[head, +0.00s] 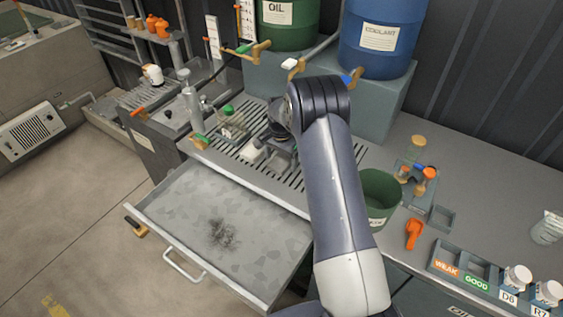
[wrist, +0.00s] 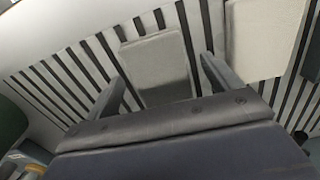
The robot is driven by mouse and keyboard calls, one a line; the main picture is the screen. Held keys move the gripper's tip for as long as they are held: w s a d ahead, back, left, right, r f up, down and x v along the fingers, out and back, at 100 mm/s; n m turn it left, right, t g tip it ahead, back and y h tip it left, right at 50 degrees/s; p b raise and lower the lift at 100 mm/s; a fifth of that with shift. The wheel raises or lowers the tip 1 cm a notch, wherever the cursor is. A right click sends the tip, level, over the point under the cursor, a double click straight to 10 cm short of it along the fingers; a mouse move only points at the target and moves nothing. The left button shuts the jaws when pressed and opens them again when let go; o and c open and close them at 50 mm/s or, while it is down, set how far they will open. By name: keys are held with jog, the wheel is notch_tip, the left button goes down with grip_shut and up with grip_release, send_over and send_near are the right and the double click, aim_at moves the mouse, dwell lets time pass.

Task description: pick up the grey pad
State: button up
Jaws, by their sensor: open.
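The grey pad (wrist: 155,62) is a flat, rounded-edged block in the wrist view, lying on the slatted grating. My gripper (wrist: 162,70) is open, with one finger on each side of the pad and visible gaps between. The pad's near end is hidden behind the gripper body. A second, paler block (wrist: 264,38) lies to the right, outside the fingers. In the head view my gripper (head: 282,150) is low over the grating. A pale block (head: 251,156) shows just left of it there, and the grey pad is not clearly seen.
The slatted grating (head: 220,150) is set in the bench. A bottle with a green cap (head: 230,120) stands at its left. An open drawer (head: 180,215) with a dark smudge juts out in front. A green bin (head: 379,197) stands right of my arm; oil and coolant drums (head: 380,38) stand behind.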

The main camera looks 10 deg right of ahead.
aim_at(281, 161)
jog(key=shift+c, duration=0.2)
jog(key=c, duration=1)
jog(key=shift+r, duration=0.1)
notch_tip(281, 161, up, 10)
jog(key=shift+f+b, duration=0.1)
jog(key=shift+b, duration=1.1)
jog(key=o, duration=0.3)
jog(key=shift+c, duration=1.2)
